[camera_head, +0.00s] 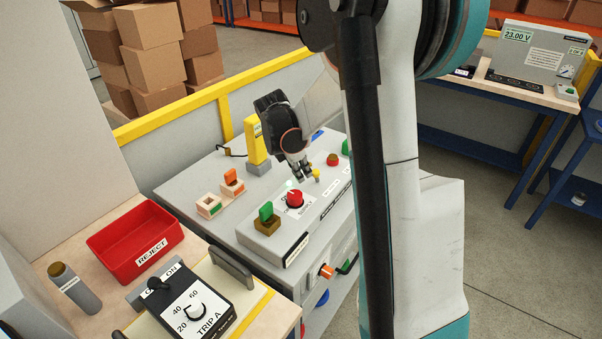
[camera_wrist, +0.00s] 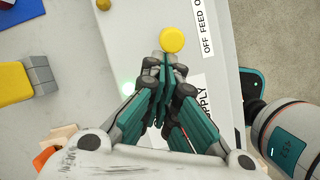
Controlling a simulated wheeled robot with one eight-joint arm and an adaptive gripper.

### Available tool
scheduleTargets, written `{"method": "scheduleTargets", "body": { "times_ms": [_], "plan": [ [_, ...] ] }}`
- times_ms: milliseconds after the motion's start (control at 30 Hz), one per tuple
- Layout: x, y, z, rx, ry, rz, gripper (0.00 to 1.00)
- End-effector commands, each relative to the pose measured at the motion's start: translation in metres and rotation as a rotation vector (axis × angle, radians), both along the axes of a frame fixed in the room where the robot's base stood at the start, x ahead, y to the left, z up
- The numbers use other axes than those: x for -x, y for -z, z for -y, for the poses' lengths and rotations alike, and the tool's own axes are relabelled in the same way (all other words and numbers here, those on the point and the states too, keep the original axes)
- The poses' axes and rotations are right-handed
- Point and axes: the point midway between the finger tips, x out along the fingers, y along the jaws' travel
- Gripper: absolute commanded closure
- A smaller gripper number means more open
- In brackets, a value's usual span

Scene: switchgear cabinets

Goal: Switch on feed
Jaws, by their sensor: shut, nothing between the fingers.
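A label reading "OFF FEED O..." (camera_wrist: 207,28) shows at the top of the wrist view, its end cut off. A round yellow knob (camera_wrist: 172,39) sits to its left on the grey console. A small yellow piece shows beside my fingers in the head view (camera_head: 316,175). My gripper (camera_wrist: 165,60) is shut and empty, its fingertips just below the yellow knob in the wrist view; I cannot tell whether they touch it. In the head view my gripper (camera_head: 304,175) is low over the console (camera_head: 262,240), behind a red knob (camera_head: 295,199).
A green switch (camera_head: 266,212) is at the console's near left, and another red knob (camera_head: 333,160) is beyond my gripper. A yellow post (camera_head: 255,140) stands behind. A red REJECT bin (camera_head: 135,237) and TRIP A box (camera_head: 190,305) are at lower left. My arm hides the console's right side.

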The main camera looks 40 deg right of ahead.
Motion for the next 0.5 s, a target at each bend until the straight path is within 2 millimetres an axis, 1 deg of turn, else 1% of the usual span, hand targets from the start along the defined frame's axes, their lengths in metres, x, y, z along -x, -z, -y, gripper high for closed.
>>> {"method": "scheduleTargets", "body": {
  "times_ms": [33, 167, 433, 500],
  "plan": [
    [0.0, -0.004, 0.004, -0.029, 0.006, -0.01, 1.0],
    [-0.003, -0.009, 0.012, -0.128, 0.007, -0.043, 1.0],
    [-0.009, -0.016, 0.026, -0.131, 0.002, -0.046, 1.0],
    [-0.008, -0.015, 0.025, -0.131, 0.001, -0.046, 1.0]
  ]
}}
